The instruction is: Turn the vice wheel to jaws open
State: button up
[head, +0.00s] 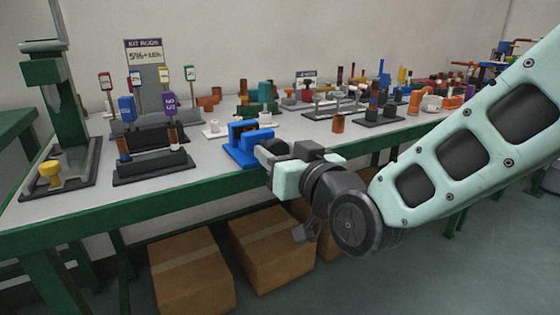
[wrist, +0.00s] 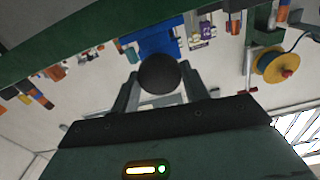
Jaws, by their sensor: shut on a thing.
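The blue vice (head: 240,147) stands at the front edge of the bench, its body just beyond my gripper. It also shows in the wrist view (wrist: 158,42), behind the wheel. The dark round vice wheel (wrist: 160,74) sits between my two fingers, on the vice's near side. My gripper (head: 271,150) is shut on this wheel, with one finger on each side, as the wrist view (wrist: 159,82) shows. In the head view my fingers and the wheel blend together. How wide the vice jaws stand apart is hard to tell.
The bench (head: 205,186) has a green front edge below the vice. Racks of small parts (head: 150,165) stand left of it, and a green press-like stand (head: 65,110) is at far left. A copper cylinder (head: 338,124) stands to the right. Cardboard boxes (head: 270,248) sit underneath.

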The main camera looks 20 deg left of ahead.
jog(key=shift+f+n+b, duration=0.2)
jog(key=shift+n+b, duration=1.05)
jog(key=shift+n, duration=2.25)
jog(key=o, duration=1)
jog(key=shift+r, duration=0.1)
jog(key=shift+s, duration=0.1)
jog(key=b+v, duration=0.6)
jog(key=v, duration=1.1)
jog(key=shift+d+b, duration=0.2)
jog(key=shift+b, duration=0.1)
